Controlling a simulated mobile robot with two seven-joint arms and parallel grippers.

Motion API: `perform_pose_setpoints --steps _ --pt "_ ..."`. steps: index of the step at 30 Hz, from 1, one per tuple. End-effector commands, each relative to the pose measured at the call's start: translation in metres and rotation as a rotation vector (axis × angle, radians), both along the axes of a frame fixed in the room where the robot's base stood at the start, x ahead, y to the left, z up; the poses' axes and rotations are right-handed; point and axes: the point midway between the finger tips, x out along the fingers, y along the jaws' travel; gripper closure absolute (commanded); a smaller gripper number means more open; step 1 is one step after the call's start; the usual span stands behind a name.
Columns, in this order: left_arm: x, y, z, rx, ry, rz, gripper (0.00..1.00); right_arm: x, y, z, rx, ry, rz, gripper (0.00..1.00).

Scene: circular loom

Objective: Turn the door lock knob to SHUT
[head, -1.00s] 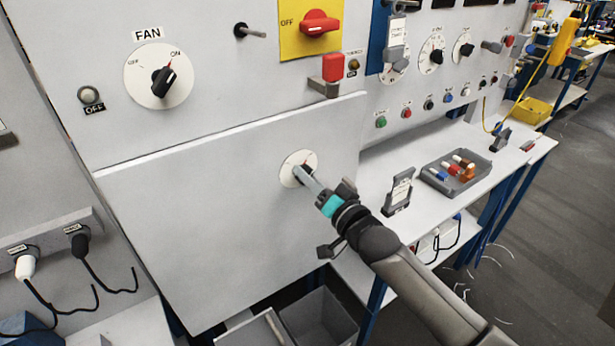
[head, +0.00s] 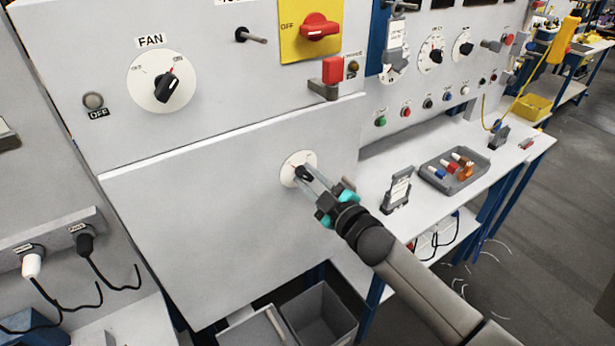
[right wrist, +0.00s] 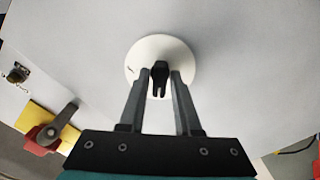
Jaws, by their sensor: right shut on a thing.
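The door lock knob (head: 304,173) is a small black knob on a white round dial (head: 289,168), set in the large grey door panel (head: 200,215). In the right wrist view the knob (right wrist: 160,77) stands between my two fingers, in front of the white dial (right wrist: 160,47). My right gripper (head: 309,175) comes in from the lower right and is shut on the knob; its fingers show in the wrist view (right wrist: 160,84). The dial's lettering is too small or hidden to read. My left gripper is not in view.
Above the door are a FAN knob (head: 168,88), a red handle on a yellow plate (head: 319,29) and a red block (head: 333,70) on a grey bracket. At right, a shelf holds a grey tray (head: 430,176) and a card stand (head: 397,190). A grey bin (head: 320,318) stands below.

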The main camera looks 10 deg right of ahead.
Motion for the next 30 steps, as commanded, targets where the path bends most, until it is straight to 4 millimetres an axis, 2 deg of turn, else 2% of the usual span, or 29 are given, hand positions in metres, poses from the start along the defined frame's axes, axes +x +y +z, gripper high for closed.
perform_pose_setpoints --steps 1,5,14,24,30 --pt "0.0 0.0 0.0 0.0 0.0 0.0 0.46 0.0 0.0 0.0 -0.001 -0.001 0.001 0.65" --pt "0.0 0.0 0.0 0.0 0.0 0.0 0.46 0.0 0.0 0.0 0.002 0.0 0.001 0.5" --pt "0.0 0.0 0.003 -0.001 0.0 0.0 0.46 -0.004 -0.001 0.0 0.005 0.003 0.0 0.5" --pt "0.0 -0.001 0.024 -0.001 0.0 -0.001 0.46 -0.05 -0.018 0.001 0.006 0.006 -0.001 0.5" --pt "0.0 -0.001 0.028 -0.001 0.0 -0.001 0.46 -0.066 -0.024 0.0 0.006 0.004 0.0 0.5"
